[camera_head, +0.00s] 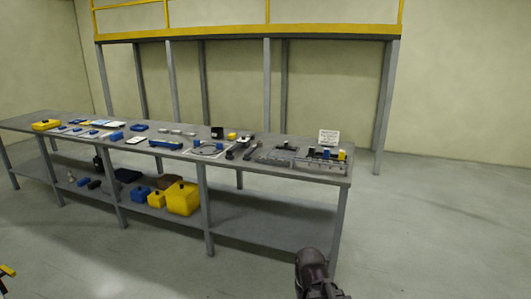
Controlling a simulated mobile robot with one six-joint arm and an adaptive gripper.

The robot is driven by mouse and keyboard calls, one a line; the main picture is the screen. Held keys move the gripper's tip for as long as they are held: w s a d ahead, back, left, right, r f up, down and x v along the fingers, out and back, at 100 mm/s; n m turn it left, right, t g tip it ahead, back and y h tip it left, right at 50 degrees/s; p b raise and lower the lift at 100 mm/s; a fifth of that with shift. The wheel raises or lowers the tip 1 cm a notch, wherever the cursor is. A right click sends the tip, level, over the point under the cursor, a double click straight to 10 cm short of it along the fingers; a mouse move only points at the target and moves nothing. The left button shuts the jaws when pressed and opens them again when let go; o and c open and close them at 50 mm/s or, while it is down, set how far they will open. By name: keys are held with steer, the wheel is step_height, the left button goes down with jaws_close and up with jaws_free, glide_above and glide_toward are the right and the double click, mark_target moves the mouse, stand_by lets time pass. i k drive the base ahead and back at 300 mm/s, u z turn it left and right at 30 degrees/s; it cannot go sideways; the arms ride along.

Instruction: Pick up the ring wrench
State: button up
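A long grey wrench-like tool (252,150) lies on the workbench (318,177), right of centre. It may be the ring wrench, but it is too small to tell for sure. A similar dark tool (238,147) lies just to its left. The dark end of my arm with my gripper (316,284) shows at the bottom edge, in front of the bench and well apart from the tools. Its fingers cannot be made out, and the lower part is cut off by the frame.
Small parts, cards and blue pieces cover the benchtop. A white sign (328,137) stands near its right end. A yellow-railed platform (250,36) stands behind. The floor (430,235) at right is clear.

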mark_target(259, 144)
steer(key=z, duration=0.05)
steer(key=k, duration=0.2)
steer(key=u, duration=0.15)
steer(key=i, duration=1.3)
steer(key=z, duration=0.45)
steer(key=i, duration=1.55)
steer(key=u, duration=0.2)
